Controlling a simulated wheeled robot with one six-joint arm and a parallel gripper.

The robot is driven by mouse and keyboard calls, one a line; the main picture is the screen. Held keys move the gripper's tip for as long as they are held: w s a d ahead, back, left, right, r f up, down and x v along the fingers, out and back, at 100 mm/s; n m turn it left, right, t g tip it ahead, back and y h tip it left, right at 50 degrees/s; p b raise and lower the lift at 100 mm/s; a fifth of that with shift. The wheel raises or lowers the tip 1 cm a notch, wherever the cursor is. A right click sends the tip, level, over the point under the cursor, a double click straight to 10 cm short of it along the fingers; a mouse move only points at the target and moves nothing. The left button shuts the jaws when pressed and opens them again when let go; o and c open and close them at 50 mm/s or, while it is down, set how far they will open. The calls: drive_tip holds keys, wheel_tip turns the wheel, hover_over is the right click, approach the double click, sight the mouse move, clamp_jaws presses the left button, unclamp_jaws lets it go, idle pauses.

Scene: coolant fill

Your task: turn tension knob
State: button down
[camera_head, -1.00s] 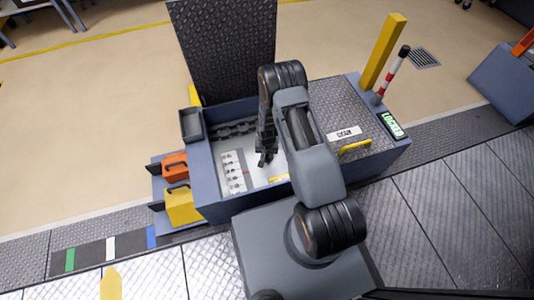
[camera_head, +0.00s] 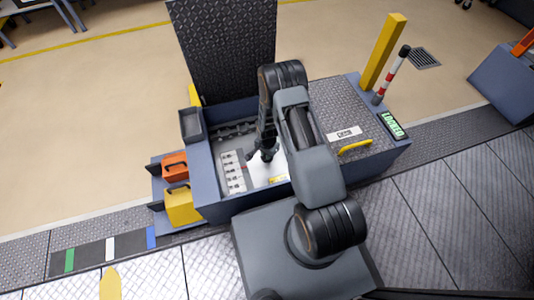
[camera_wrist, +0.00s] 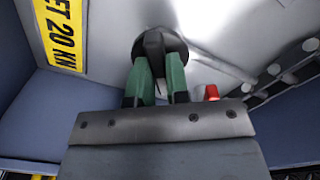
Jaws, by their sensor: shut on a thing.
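The tension knob (camera_wrist: 160,42) is a round black knob with a raised grip bar, at the top middle of the wrist view. My gripper (camera_wrist: 159,72), with green-lined fingers, is shut on the knob's bar from both sides. In the head view my gripper (camera_head: 262,152) reaches down into the open compartment of the blue cabinet, and the arm hides much of it. The knob cannot be made out clearly in the head view.
A yellow label (camera_wrist: 62,32) reading "ET 20 KN" is on the panel beside the knob. A small red part (camera_wrist: 211,92) and a dark chain (camera_wrist: 285,75) lie to the right. The raised lid (camera_head: 225,50) stands behind the compartment. A "LOCKED" display (camera_head: 393,124) is at right.

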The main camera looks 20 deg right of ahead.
idle(0.4)
drive_tip(key=c, duration=1.1)
unclamp_jaws()
drive_tip(key=shift+r, duration=0.15)
wheel_tip(320, 180, up, 14)
drive_tip(key=p, duration=0.5)
drive_tip(key=shift+f, duration=0.2)
wheel_tip(320, 180, up, 36)
drive_tip(key=s+n+t+p, duration=0.25)
drive_tip(key=n+p, duration=0.25)
drive_tip(key=p, duration=1.1)
drive_tip(key=s+r+n+p, duration=0.2)
drive_tip(key=s+r+p, duration=0.2)
drive_tip(key=r, duration=0.5)
drive_tip(key=s+r+n+p, duration=0.2)
drive_tip(key=s+r+p, duration=0.3)
drive_tip(key=r, duration=0.4)
drive_tip(key=s+r+n+t+p, duration=0.1)
drive_tip(key=s+r+p, duration=0.4)
drive_tip(key=r, duration=0.5)
drive_tip(key=shift+s+a+n, duration=0.2)
drive_tip(key=shift+a+n, duration=0.1)
drive_tip(key=shift+n, duration=0.3)
